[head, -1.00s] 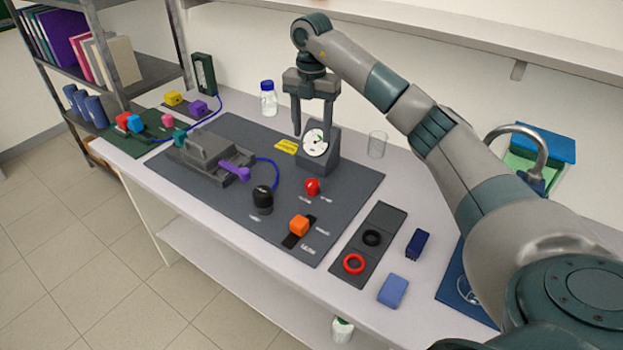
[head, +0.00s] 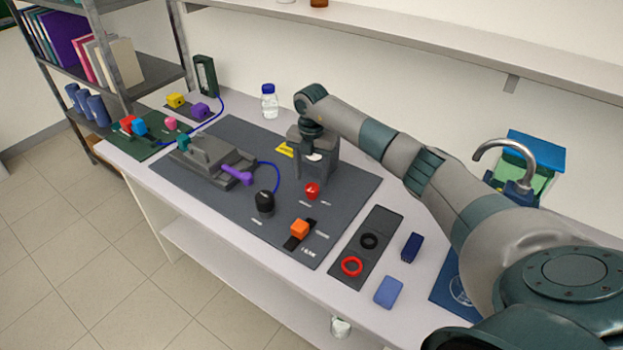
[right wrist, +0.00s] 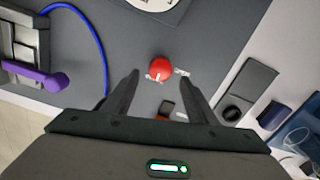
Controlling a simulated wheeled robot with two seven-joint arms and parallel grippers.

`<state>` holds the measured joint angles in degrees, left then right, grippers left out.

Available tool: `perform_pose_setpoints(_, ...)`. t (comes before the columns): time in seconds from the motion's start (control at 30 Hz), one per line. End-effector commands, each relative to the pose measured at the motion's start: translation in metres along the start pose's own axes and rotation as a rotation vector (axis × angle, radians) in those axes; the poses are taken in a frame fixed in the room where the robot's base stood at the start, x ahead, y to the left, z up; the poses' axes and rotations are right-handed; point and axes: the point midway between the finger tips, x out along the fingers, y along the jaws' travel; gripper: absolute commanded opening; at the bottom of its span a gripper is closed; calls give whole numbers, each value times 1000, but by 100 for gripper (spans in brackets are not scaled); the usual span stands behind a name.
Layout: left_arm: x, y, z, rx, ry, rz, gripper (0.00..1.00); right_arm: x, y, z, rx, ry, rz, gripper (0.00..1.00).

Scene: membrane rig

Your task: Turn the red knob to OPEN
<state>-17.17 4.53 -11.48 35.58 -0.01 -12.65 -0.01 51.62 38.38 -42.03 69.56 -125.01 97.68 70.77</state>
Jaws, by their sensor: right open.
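The red knob (head: 312,190) stands on the dark grey mat, in front of the gauge box (head: 327,168). Small white labels lie at its two sides, too small to read. It also shows in the right wrist view (right wrist: 161,69) as a round red top. My right gripper (right wrist: 160,79) is open and empty, its two fingers on either side of the line to the knob. In the head view the right gripper (head: 312,173) hangs fingers down by the gauge box, just behind the knob, partly covering the dial. My left gripper is not in view.
A black knob (head: 265,203) with a blue cable and an orange block (head: 299,229) on a black strip are close by. A grey fixture with a purple handle (head: 237,175) lies left. A tray with a red ring (head: 352,266) and black ring (head: 369,241) is right.

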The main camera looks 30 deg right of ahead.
Motion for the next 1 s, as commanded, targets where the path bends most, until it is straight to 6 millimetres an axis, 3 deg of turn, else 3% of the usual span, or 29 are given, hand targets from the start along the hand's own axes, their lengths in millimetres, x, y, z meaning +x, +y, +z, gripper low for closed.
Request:
perform_pose_setpoints(0.3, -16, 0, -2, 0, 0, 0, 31, 36, 0, 0, 1, 0, -1, 52)
perform_pose_setpoints(0.7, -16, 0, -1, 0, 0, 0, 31, 42, 0, 0, 0, -1, 0, 52)
perform_pose_setpoints(0.9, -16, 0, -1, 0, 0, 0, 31, 42, 0, 0, 0, -1, 0, 11)
perform_pose_setpoints(1.0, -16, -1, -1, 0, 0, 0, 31, 42, 0, 0, -1, -1, 0, 11)
